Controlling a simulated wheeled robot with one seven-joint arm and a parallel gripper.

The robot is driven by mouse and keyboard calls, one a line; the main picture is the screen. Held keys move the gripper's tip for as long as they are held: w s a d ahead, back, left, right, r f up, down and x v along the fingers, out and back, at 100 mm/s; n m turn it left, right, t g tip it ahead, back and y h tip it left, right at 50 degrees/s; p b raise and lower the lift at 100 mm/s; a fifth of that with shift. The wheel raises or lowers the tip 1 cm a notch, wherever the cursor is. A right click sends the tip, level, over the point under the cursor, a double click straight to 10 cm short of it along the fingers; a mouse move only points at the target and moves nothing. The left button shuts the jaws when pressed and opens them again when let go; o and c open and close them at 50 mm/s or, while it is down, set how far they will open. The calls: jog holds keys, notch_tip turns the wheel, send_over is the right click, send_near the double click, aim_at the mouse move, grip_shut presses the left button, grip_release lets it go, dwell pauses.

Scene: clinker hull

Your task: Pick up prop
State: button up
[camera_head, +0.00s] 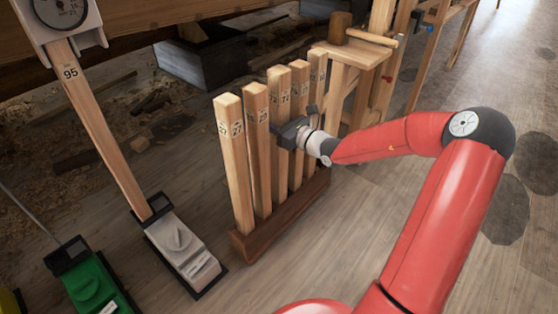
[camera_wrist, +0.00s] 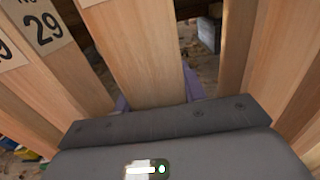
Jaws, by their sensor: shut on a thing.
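Several square wooden props with number labels stand upright in a row in a dark wooden rack (camera_head: 285,215) in the head view. My gripper (camera_head: 291,129) reaches in from the right at about mid-height of the row. It is shut on a prop (camera_head: 279,95) near the middle of the row. In the wrist view that prop (camera_wrist: 140,50) stands between the purple fingers of my gripper (camera_wrist: 155,97). No label shows on its face there. The neighbouring prop (camera_wrist: 45,75) to its left bears the number 29. The fingertips are partly hidden behind the held prop.
Another prop (camera_wrist: 235,60) stands close on the right in the wrist view. A wooden bench (camera_head: 352,55) with a mallet (camera_head: 340,28) stands behind the rack. A post marked 95 (camera_head: 105,135) rises from a grey base at left.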

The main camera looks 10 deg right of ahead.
grip_shut()
jog(key=shift+r, duration=0.1)
